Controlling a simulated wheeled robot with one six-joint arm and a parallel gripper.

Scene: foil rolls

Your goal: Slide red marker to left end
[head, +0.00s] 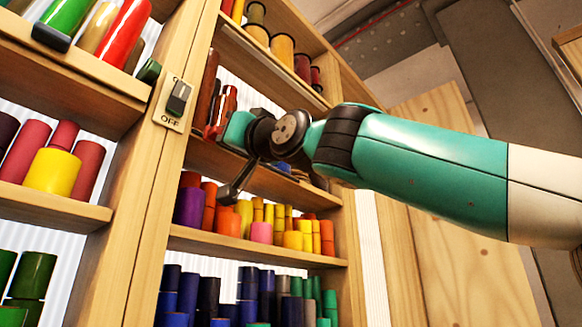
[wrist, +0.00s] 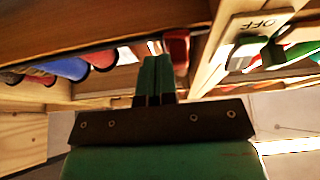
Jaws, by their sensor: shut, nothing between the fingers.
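My gripper (wrist: 154,64) shows in the wrist view as two green fingers closed together, with nothing between them. In the head view my gripper (head: 236,130) is at the shelf opening just right of the wooden post, partly hidden by my own wrist. A red roll-shaped object (head: 222,110) stands on that shelf close to the gripper. A red object (wrist: 177,50) also shows just right of the fingertips in the wrist view; I cannot tell whether they touch. No part is clearly recognisable as the red marker, and I cannot tell whether this red object is it.
An OFF switch (head: 178,100) is on the wooden post (head: 150,180) left of the gripper. Shelves below hold yellow, orange, purple and blue rolls, including a pink roll (head: 261,232). A yellow roll (head: 53,171) stands on the left rack. Shelf boards lie close around the gripper.

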